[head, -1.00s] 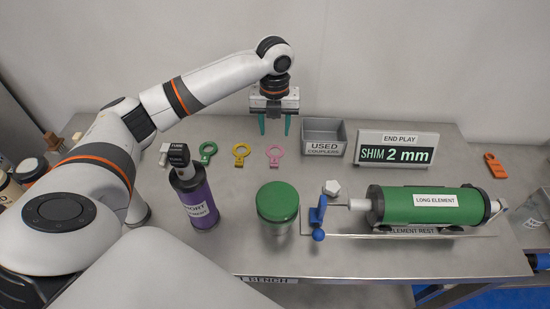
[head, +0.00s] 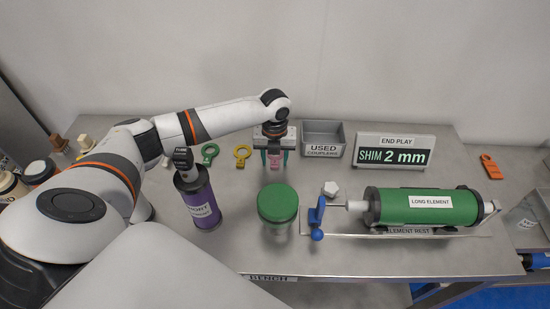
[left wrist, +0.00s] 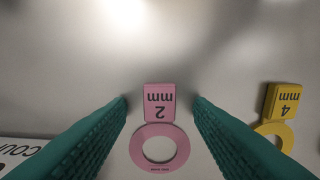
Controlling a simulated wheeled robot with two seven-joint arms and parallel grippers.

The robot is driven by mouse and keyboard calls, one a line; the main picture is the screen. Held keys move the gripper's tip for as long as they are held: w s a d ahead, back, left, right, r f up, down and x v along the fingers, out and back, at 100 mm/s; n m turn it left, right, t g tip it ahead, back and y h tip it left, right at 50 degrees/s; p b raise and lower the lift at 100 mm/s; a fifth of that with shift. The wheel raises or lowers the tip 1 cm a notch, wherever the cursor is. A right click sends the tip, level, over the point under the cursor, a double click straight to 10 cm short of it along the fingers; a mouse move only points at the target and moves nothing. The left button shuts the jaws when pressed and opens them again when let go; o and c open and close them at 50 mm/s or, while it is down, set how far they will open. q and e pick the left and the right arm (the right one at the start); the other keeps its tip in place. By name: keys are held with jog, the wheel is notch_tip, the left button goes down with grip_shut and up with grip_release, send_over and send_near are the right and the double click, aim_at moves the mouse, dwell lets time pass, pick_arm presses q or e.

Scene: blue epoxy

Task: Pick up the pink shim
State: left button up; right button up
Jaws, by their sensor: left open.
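The pink shim (head: 275,163) lies on the steel bench, partly hidden by my left gripper in the head view. In the left wrist view the pink shim (left wrist: 157,104) shows a ring and a tab marked 2 mm. My left gripper (head: 276,160) is open over the shim. Its two green fingers (left wrist: 160,98) stand on either side of the tab, with a gap on each side. I cannot tell how high the fingertips are above the bench. My right gripper is not in view.
A yellow shim (head: 242,153), marked 4 mm in the left wrist view (left wrist: 285,104), and a green shim (head: 209,152) lie to the left. The used couplers bin (head: 323,152) is close on the right, beside the shim sign (head: 395,139). A green-lidded jar (head: 278,202) stands in front.

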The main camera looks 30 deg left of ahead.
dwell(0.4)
pick_arm(q)
grip_shut()
